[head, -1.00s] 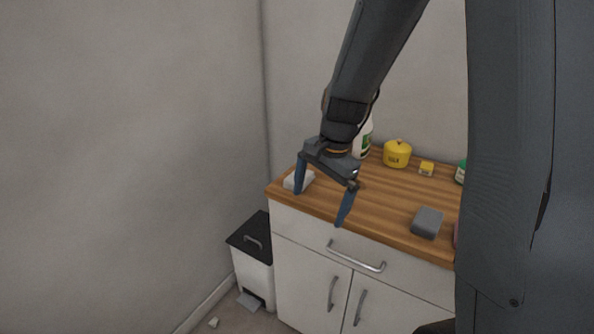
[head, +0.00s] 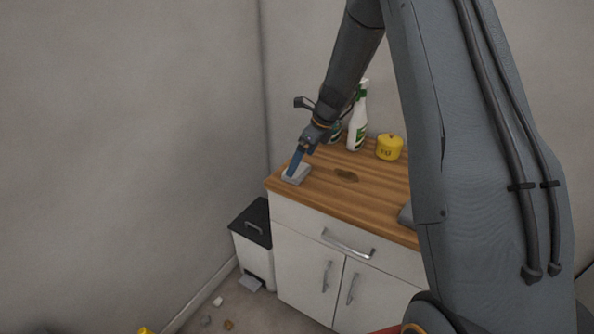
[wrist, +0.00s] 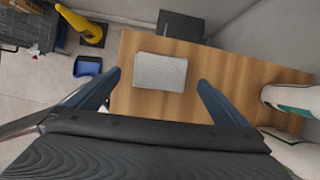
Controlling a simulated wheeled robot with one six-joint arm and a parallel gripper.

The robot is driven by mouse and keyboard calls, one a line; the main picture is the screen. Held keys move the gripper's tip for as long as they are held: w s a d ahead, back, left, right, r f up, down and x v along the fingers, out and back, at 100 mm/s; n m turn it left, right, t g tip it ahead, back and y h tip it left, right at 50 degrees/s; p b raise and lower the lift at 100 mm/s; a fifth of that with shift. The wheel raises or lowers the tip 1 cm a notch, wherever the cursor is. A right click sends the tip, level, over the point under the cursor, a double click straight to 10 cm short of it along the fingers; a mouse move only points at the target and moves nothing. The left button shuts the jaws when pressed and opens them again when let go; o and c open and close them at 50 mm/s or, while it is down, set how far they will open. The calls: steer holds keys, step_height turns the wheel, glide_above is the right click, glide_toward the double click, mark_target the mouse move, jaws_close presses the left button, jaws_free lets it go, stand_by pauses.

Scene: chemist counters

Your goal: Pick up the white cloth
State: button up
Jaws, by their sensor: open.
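The white cloth (head: 297,174) lies folded flat on the left end of the wooden counter top (head: 370,201). In the wrist view the cloth (wrist: 160,72) is a pale, nearly square pad ahead of my gripper, between the lines of its two fingers. My gripper (head: 292,168) appears above or at the cloth in the head view, pointing down. In the wrist view my gripper (wrist: 160,85) is open, with its blue fingers apart and nothing between them. The head view does not show whether the fingers touch the cloth.
A white spray bottle (head: 357,118) and a yellow pot (head: 389,147) stand at the back of the counter. A brown stain (head: 346,176) lies right of the cloth. A black-lidded bin (head: 250,224) stands left of the cabinet. A yellow cone (wrist: 91,31) is on the floor.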

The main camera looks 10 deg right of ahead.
mark_target(299, 169)
steer(key=shift+p+x, duration=0.75)
steer(key=shift+x, duration=1.25)
steer(key=c, duration=1)
steer(key=shift+r+b, duration=1.45)
steer(key=shift+r, duration=3.6)
steer(key=shift+c, duration=0.2)
steer(key=o, duration=0.4)
steer(key=c, duration=0.3)
